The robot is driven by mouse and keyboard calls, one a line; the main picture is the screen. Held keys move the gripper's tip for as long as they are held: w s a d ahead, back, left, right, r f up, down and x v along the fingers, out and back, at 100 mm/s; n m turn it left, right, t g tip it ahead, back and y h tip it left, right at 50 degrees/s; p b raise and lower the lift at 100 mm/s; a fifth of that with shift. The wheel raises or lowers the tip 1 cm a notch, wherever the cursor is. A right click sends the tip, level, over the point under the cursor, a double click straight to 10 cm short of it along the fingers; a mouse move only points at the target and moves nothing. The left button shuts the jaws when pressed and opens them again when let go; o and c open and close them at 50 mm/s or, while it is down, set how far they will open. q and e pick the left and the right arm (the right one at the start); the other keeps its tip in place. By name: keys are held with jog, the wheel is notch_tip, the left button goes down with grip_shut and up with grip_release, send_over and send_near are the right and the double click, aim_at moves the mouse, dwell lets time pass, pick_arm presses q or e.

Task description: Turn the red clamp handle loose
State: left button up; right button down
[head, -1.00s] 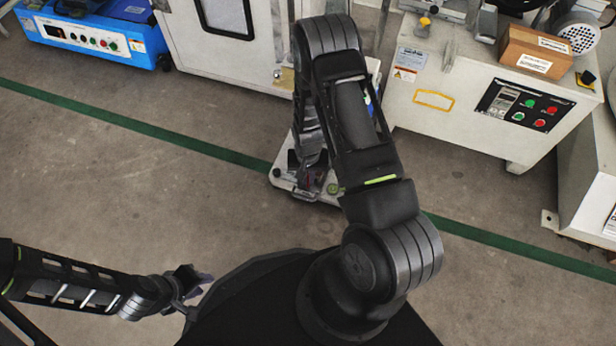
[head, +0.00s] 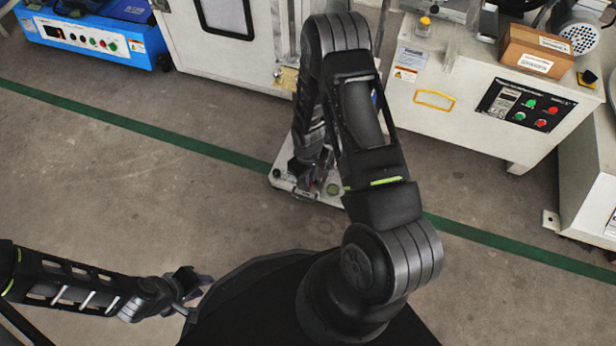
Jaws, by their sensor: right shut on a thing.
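My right gripper (head: 309,180) is low over a white machine base plate (head: 285,182) in the middle of the head view. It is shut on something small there. The red clamp handle itself cannot be made out; my gripper and forearm cover that spot. A round greenish knob (head: 332,189) shows on the plate just right of the gripper. My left gripper (head: 197,290) is at the lower left, beside my dark base, with its fingers apart and empty, away from the plate.
A white cabinet (head: 185,45) stands behind the plate. A white machine with a control panel (head: 525,107) and a cardboard box (head: 536,50) on top is at the right. A blue device (head: 95,40) is at the upper left. The floor at left is clear.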

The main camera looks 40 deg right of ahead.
jog(key=n, duration=0.6)
jog(key=c, duration=1.8)
grip_release()
jog(key=shift+o, duration=0.2)
jog(key=shift+r, duration=0.1)
notch_tip(320, 180, up, 7)
jog(key=p, duration=0.5)
